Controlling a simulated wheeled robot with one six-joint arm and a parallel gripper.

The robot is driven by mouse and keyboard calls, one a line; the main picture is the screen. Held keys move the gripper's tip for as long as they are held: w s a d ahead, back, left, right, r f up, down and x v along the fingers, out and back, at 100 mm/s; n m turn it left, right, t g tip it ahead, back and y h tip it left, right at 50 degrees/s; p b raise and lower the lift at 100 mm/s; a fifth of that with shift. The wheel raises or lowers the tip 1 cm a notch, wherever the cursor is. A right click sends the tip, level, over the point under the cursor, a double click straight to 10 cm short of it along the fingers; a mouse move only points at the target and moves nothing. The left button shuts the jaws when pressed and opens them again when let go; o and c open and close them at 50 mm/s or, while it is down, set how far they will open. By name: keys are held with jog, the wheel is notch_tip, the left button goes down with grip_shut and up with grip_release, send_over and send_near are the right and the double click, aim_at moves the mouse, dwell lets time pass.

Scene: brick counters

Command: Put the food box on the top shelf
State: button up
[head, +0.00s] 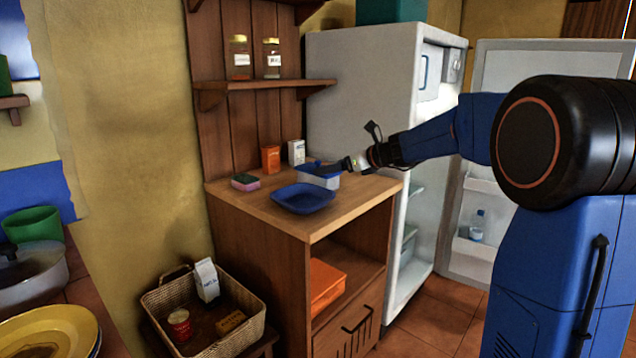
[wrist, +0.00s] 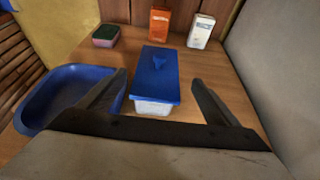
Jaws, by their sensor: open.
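The food box, a pale container with a blue lid and small knob (head: 320,178), stands upright on the wooden counter. In the wrist view the box (wrist: 156,76) lies between the two fingers of my gripper (wrist: 159,78). The fingers are spread, with a gap on each side of the box. In the head view my gripper (head: 352,164) is at the right end of the box. The white fridge (head: 360,90) stands open to the right; its inner shelves (head: 416,195) show only in part. A wooden wall shelf (head: 262,85) above the counter holds two jars.
A blue tray (head: 303,198) lies close in front of the box. A sponge (head: 245,182), an orange carton (head: 271,158) and a white carton (head: 297,151) stand on the counter. The fridge door (head: 550,75) is swung out right. A wicker basket (head: 252,322) sits low left.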

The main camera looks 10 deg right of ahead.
jog(key=shift+x, duration=3.7)
jog(key=shift+s+a, duration=0.15)
jog(key=c, duration=1.3)
jog(key=shift+o, duration=0.2)
